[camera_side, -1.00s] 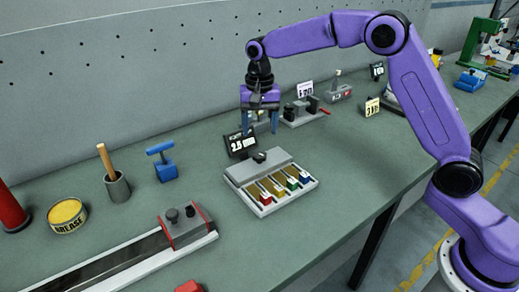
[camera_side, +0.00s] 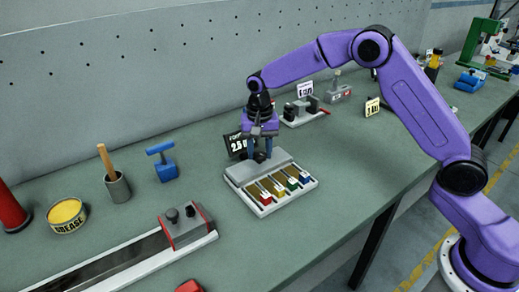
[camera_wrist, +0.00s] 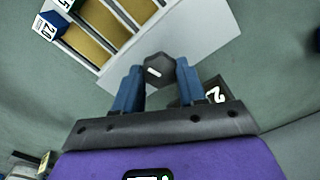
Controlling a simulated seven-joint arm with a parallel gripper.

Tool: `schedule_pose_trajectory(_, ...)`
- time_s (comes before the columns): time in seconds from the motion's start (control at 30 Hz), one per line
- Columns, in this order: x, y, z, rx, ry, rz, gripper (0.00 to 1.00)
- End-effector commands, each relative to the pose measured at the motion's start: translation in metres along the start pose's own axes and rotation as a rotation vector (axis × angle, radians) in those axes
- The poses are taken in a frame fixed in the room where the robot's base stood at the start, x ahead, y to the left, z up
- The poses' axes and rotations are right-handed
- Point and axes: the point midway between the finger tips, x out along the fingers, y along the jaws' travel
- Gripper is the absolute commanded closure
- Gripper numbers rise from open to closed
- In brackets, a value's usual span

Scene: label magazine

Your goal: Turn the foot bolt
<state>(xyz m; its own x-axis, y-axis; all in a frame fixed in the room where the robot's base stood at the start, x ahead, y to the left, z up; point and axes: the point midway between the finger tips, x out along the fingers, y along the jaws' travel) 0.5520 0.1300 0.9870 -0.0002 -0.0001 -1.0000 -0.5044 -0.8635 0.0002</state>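The foot bolt (camera_wrist: 158,70) is a dark hexagonal head with a short white mark, at the back edge of the grey label magazine (camera_side: 236,172). In the side view the bolt (camera_side: 260,156) is small and partly hidden by my fingers. The magazine has several lanes with red, yellow, green and blue tabs at the front. My gripper (camera_side: 260,152) points down over the bolt. In the wrist view its blue fingers (camera_wrist: 159,76) stand on both sides of the bolt head and appear to pinch it.
A dark sign reading 2.5 (camera_side: 235,146) stands close behind the magazine, beside my fingers. A blue T-handled tool (camera_side: 163,164), a cup with a wooden handle (camera_side: 117,187) and a grease tin (camera_side: 67,215) stand left.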

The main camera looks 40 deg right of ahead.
Motion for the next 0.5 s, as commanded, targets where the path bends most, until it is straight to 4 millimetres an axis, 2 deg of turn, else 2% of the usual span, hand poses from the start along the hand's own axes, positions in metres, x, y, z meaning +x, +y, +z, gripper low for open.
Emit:
schedule_pose_trajectory(0.03, -0.0002, 0.0, -0.0001, 0.0, 0.0, 0.0, 0.82)
schedule_pose_trajectory(0.07, -0.0002, 0.0, -0.0001, 0.0, 0.0, 0.0, 0.9)
schedule_pose_trajectory(0.5, -0.001, -0.0002, -0.0003, -0.077, 0.001, -0.001, 0.89)
